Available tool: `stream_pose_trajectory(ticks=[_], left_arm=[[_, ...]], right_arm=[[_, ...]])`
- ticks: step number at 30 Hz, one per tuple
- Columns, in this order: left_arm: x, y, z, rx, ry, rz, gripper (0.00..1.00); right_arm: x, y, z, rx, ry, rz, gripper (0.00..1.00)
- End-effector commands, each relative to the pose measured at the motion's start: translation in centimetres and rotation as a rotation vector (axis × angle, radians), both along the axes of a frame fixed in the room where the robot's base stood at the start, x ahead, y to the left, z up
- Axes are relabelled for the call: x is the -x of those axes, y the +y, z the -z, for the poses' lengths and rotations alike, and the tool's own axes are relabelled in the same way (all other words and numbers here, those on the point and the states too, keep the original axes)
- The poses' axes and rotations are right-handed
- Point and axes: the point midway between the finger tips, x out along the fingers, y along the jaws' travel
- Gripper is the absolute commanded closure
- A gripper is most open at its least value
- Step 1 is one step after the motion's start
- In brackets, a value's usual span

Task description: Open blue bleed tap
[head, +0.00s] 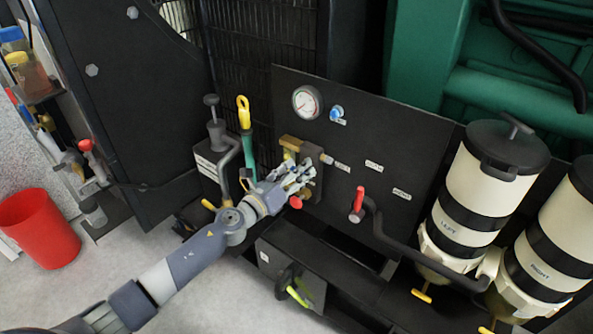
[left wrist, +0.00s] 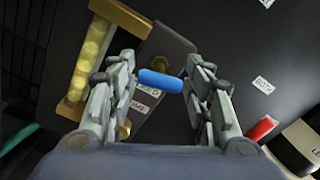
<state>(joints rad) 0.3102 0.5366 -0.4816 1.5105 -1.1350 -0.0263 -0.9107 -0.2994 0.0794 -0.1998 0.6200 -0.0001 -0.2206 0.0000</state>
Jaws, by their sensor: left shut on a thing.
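My left gripper (head: 300,176) reaches in from the left to the black panel (head: 352,150). In the left wrist view, the blue bleed tap handle (left wrist: 161,80) is a short rounded bar lying across the gap between the two fingers of my left gripper (left wrist: 163,88). The handle sits before a dark bracket with a brass fitting (left wrist: 124,128) and a partly hidden label. In the head view, the fingers hide most or all of this handle. My right gripper is in neither view.
A gauge (head: 308,102) and another blue knob (head: 336,113) are above on the panel. A red-handled lever (head: 358,203) and a red knob (head: 295,202) are near my gripper. White filter canisters (head: 468,190) stand right. A red bin (head: 38,228) stands on the floor at left.

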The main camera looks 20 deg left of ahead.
Motion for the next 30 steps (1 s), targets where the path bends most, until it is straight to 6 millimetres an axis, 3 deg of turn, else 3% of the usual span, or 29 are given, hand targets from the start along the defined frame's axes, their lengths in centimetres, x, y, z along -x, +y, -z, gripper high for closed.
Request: stream_pose_trajectory(ticks=[30], left_arm=[[0.0, 0.2, 0.1, 0.909, 0.332, -0.006, 0.78]], right_arm=[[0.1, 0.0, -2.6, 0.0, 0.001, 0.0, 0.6]])
